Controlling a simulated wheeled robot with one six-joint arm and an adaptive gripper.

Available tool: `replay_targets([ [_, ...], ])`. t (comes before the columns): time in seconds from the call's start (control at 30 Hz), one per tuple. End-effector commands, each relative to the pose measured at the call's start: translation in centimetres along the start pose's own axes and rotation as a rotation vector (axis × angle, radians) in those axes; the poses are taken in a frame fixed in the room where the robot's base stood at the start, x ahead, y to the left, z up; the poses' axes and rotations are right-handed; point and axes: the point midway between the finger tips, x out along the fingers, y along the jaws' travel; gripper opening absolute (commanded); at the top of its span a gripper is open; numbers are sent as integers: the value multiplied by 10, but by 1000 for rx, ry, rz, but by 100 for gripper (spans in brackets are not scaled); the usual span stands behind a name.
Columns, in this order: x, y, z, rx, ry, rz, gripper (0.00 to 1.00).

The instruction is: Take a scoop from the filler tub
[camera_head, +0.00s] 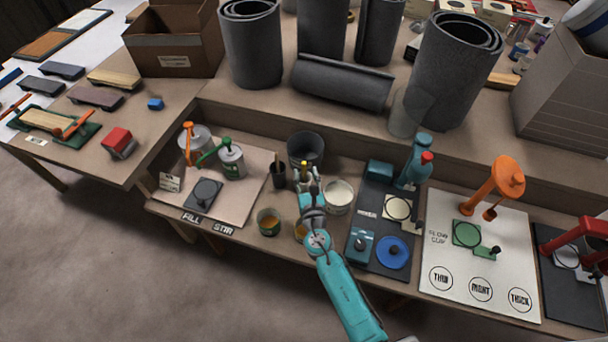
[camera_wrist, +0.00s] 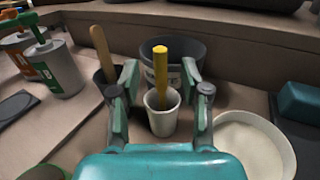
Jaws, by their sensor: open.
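My gripper (camera_head: 309,180) is open, its fingers spread to either side of a yellow handle (camera_wrist: 161,70). The handle stands upright in a small white cup (camera_wrist: 163,112). Its lower end is hidden in the cup, so I cannot tell what tool it belongs to. The gap between the fingers is empty apart from the view of the handle and cup beyond. A round white tub of pale filler (camera_head: 338,196) stands just right of my gripper. It also shows at the lower right in the wrist view (camera_wrist: 256,150), partly cut off.
A dark bucket (camera_head: 305,148) stands behind the cup. A dark cup with a wooden stick (camera_head: 278,175) is to the left. A small tub of amber contents (camera_head: 268,221) sits near the front edge.

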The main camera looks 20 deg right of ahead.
Motion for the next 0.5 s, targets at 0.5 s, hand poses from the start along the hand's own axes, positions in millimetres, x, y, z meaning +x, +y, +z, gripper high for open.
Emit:
replay_targets([
  [0.5,44,0,-2,1,0,0,46],
])
